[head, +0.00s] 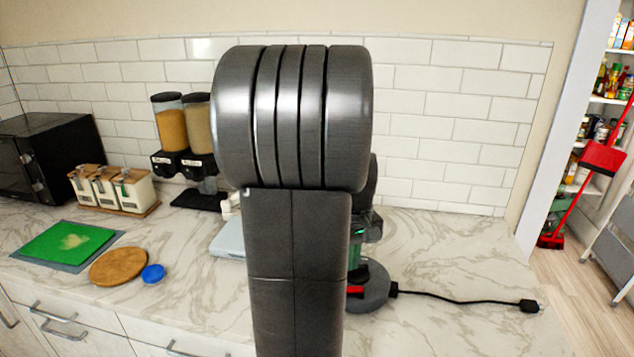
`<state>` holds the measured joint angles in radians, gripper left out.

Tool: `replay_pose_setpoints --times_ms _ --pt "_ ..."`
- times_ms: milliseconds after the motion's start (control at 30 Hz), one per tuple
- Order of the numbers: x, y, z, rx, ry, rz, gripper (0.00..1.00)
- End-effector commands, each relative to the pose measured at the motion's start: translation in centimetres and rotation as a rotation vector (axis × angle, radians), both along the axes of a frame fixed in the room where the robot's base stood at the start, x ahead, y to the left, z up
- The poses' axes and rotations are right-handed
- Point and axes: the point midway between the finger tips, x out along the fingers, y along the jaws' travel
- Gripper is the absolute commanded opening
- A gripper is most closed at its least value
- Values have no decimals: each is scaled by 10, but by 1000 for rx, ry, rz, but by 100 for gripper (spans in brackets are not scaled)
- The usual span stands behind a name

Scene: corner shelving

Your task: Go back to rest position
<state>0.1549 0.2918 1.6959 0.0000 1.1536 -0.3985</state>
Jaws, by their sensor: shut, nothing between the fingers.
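My own dark grey arm rises upright through the middle of the head view and covers a large part of the counter and wall.
On the marble counter (190,290) stand a microwave (45,155), white canisters (112,190), a dispenser (185,135), a green mat (72,242), a round board (122,266) and a blue lid (153,273). An appliance (372,287) is partly hidden behind my arm; its cord (460,301) runs right.

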Motion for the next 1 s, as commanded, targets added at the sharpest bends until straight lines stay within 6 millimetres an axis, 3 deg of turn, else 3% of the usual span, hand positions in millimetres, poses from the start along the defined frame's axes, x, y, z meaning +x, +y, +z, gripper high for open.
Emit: replay_pose_setpoints --times_ms 500,1000 --pt "0 0 -57 0 1 0 0" --pt "-1 0 -63 1 2 0 0"
